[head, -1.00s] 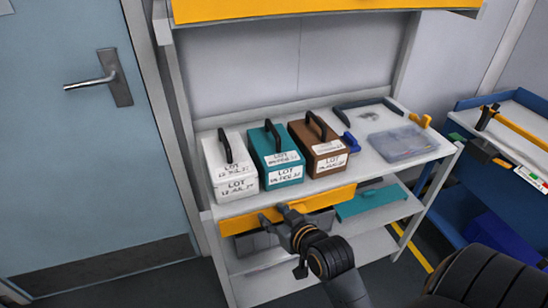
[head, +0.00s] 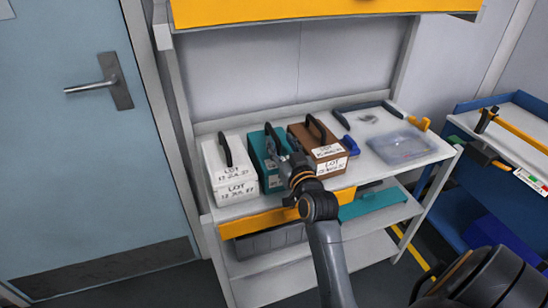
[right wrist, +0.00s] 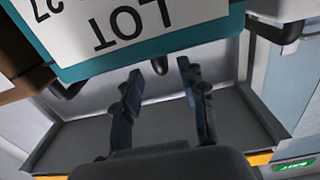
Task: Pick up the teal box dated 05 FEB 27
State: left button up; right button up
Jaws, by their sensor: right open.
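The teal box (head: 258,148) stands on the upper shelf between a white box and a brown box. My right gripper (head: 279,152) is in front of it and over its front right part, hiding most of its labels and part of its black handle. In the right wrist view the teal box (right wrist: 66,70) fills the top, with a white label reading LOT and a partial 27, upside down. The open fingers of my right gripper (right wrist: 160,72) are below it in the picture, with nothing seen between them but a dark rounded tip beyond. My left gripper is out of view.
The white box (head: 229,170) is close on the left and the brown box (head: 318,148) close on the right, both with black handles. A clear flat case (head: 402,147) lies further right on the shelf (head: 375,172). A yellow-fronted bin (head: 258,222) sits below.

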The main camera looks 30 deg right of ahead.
aim_at(277, 138)
jog(key=x, duration=0.5)
jog(key=shift+w+a+f, duration=0.15)
jog(key=shift+f, duration=0.1)
jog(key=shift+c, duration=0.4)
grip_shut()
jog(key=shift+r, duration=0.2)
